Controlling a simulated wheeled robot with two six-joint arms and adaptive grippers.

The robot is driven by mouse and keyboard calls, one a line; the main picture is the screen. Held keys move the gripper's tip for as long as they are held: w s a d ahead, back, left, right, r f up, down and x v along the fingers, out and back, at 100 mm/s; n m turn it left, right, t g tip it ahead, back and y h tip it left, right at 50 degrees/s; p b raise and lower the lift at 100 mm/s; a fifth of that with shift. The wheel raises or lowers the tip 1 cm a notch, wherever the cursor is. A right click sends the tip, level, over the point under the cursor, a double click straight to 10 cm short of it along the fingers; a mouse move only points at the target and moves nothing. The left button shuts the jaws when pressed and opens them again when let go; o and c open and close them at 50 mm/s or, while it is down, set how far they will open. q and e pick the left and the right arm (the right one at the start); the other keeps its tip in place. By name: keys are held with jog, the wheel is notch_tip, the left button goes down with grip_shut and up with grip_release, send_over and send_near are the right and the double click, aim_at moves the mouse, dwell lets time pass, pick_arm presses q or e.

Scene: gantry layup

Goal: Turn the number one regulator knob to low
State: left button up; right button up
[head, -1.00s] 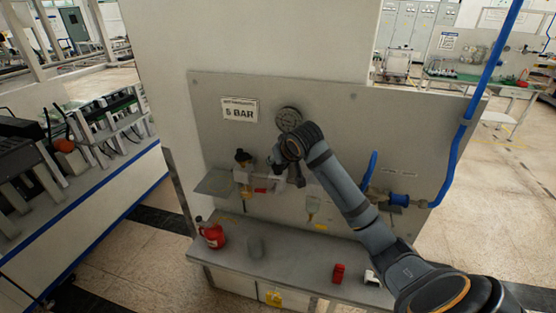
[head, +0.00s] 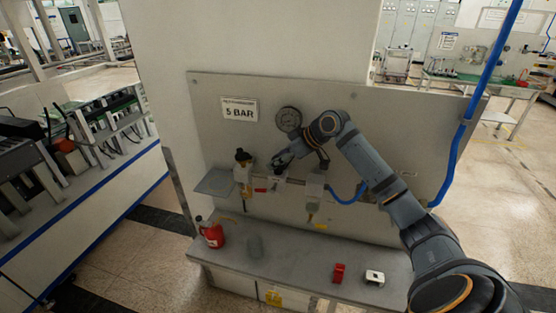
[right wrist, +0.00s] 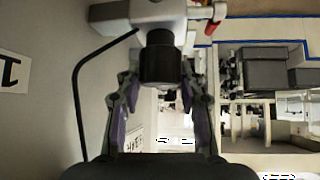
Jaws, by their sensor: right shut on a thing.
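A black regulator knob (right wrist: 158,62) sits on a light grey body (right wrist: 135,12) in the right wrist view. My right gripper (right wrist: 158,78) has a finger on each side of this knob and is shut on it. In the head view the right gripper (head: 279,161) is at the middle of the air line on the grey panel, below the round gauge (head: 289,119); the knob is mostly hidden there. Another unit with a black top (head: 243,155) stands to its left. I cannot read the knob's setting. My left gripper is out of view.
A 5 BAR sign (head: 239,109) is on the panel (head: 215,135). A blue hose (head: 345,197) runs below my forearm.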

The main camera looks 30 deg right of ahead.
jog(key=shift+n, duration=0.3)
jog(key=o, duration=1.2)
jog(key=v, duration=0.7)
jog(key=shift+d+r, duration=0.2)
jog(key=shift+d, duration=0.05)
